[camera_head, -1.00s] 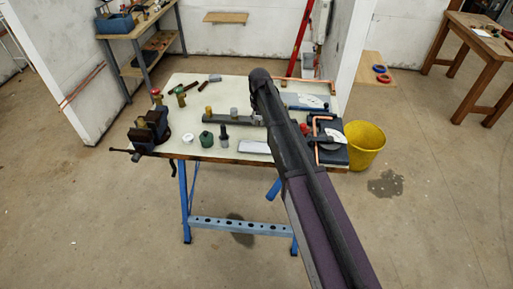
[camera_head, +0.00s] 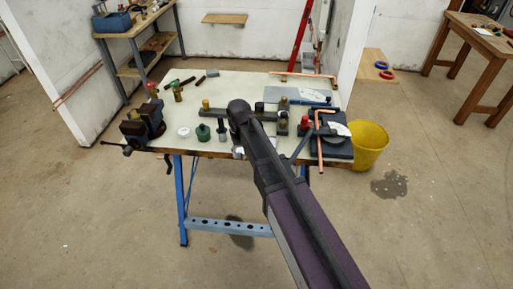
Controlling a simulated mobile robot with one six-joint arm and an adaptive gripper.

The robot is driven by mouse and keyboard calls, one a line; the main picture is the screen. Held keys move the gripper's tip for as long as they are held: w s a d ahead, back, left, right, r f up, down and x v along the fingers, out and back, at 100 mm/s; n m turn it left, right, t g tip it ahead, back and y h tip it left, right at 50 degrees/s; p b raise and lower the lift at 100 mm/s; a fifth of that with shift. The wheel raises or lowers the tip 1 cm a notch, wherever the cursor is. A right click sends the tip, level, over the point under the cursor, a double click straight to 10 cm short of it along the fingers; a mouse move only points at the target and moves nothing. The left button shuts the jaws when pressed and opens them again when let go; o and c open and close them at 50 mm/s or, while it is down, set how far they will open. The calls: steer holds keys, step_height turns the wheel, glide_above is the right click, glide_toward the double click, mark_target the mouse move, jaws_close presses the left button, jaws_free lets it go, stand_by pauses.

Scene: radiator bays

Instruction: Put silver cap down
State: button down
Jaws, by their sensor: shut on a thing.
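My dark arm (camera_head: 300,200) reaches up from the lower right over the bench. Its rounded end joint covers the middle of a dark rail (camera_head: 222,111). My gripper's fingers are hidden behind the arm, so I cannot see what they hold. I cannot pick out the silver cap for sure. A small pale silvery patch (camera_head: 238,152) shows at the arm's left edge by the bench's front edge; I cannot tell what it is. The rail carries a brass-coloured cap (camera_head: 206,104) at its left and a dark cap (camera_head: 259,107) just right of the arm.
The pale bench top (camera_head: 225,88) holds a vise (camera_head: 143,124), a white disc (camera_head: 183,132), a green round piece (camera_head: 203,132) and a dark upright piece (camera_head: 222,130). At right are a copper pipe (camera_head: 319,145) and a dark block. A yellow bucket (camera_head: 368,145) stands right of the bench.

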steer(key=shift+s+a+f, duration=0.1)
steer(key=shift+s+f, duration=0.2)
steer(key=shift+s, duration=0.2)
steer(key=w+d, duration=0.1)
steer(key=w, duration=0.3)
steer(key=w+d+f+b, duration=0.1)
steer(key=w+d, duration=0.1)
steer(key=w, duration=0.3)
steer(key=w+d, duration=0.1)
steer(key=w, duration=0.4)
steer(key=shift+d+f, duration=0.15)
steer(key=shift+d, duration=0.1)
steer(key=shift+w+d+b, duration=0.1)
steer(key=shift+w+b, duration=0.2)
steer(key=shift+w, duration=0.1)
steer(key=shift+w+d+f+b, duration=0.1)
steer(key=shift+w+f+b, duration=0.15)
steer(key=shift+f+b, duration=1.5)
steer(key=shift+f, duration=0.1)
steer(key=shift+f, duration=0.2)
